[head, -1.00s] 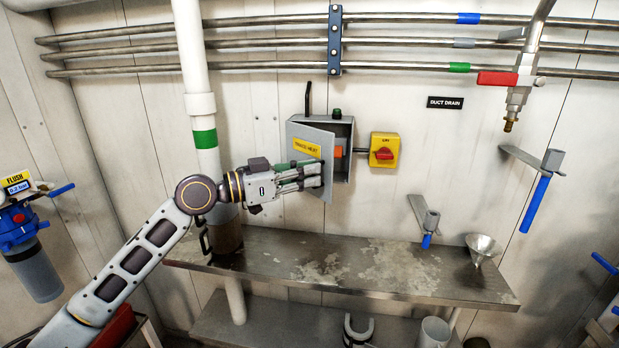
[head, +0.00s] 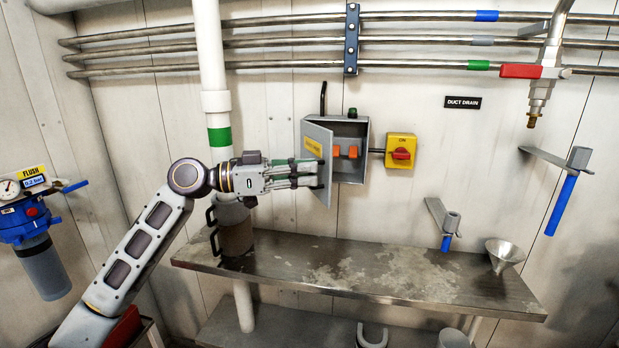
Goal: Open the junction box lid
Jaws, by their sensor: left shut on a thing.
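The grey junction box (head: 357,131) is on the back wall, above the metal bench. Its lid (head: 316,133), with a yellow label, is swung out to the left and stands partly open. Two orange parts (head: 351,152) show inside the box. My left gripper (head: 317,175) is shut on the lid at its lower free edge, with its fingers across the lid's face. The fingers hide the lower part of the lid. My right gripper is not in view.
A yellow switch with a red knob (head: 401,151) is right of the box. A white pipe with a green band (head: 219,137) stands at the left, behind my arm.

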